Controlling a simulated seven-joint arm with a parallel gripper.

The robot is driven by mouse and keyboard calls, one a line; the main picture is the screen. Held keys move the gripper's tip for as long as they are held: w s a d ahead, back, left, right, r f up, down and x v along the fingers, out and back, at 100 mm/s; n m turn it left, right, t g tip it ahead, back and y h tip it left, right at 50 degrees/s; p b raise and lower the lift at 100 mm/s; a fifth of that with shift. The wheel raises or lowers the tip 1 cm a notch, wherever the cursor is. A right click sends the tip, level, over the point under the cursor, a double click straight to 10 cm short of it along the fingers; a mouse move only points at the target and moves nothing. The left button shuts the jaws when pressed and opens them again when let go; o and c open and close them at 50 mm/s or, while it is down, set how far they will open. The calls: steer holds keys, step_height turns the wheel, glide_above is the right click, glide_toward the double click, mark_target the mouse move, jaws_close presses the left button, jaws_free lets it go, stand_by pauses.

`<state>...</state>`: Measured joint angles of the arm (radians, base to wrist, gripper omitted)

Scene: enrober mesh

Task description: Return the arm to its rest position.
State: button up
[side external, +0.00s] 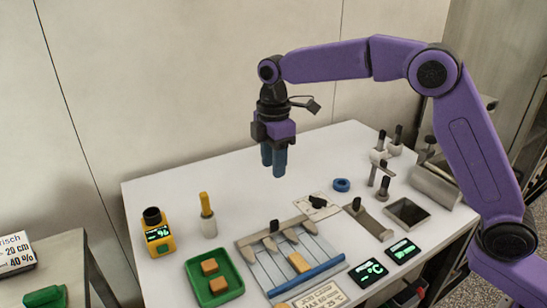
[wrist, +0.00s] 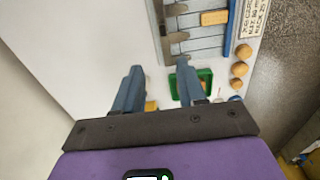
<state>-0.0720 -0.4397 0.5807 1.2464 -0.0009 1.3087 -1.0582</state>
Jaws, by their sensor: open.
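My gripper (side external: 273,168) hangs fingers-down in the air above the back part of the white table (side external: 160,190), clear of everything on it. In the wrist view its two blue fingers (wrist: 160,78) are apart with nothing between them. My purple arm reaches in from the right, bent at the elbow. Below and in front of the gripper, a slatted mesh bed (side external: 262,262) with a blue bar along its front carries one tan block (side external: 299,262). That block also shows in the wrist view (wrist: 214,18).
A green tray (side external: 236,287) holds two tan blocks. A yellow meter (side external: 158,238) and a yellow-handled tool (side external: 206,215) stand at left. A blue ring (side external: 341,185), a dark-topped metal box (side external: 408,213) and two displays (side external: 368,273) (side external: 402,251) occupy the right. The back-left table is clear.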

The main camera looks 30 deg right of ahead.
steer(key=shift+r, duration=0.35)
steer(key=s+d+m, duration=0.1)
steer(key=s+d, duration=0.2)
steer(key=s, duration=0.6)
steer(key=s+d+m, duration=0.2)
steer(key=s, duration=0.7)
steer(key=s+d+f+m, duration=0.1)
steer(key=s+d+f, duration=0.1)
steer(key=s+d, duration=0.4)
steer(key=s+d+f+m, duration=0.1)
steer(key=s+d, duration=0.5)
steer(key=s, duration=0.6)
steer(key=shift+s+d+f, duration=0.15)
steer(key=shift+d+f, duration=0.2)
steer(key=shift+f, duration=0.35)
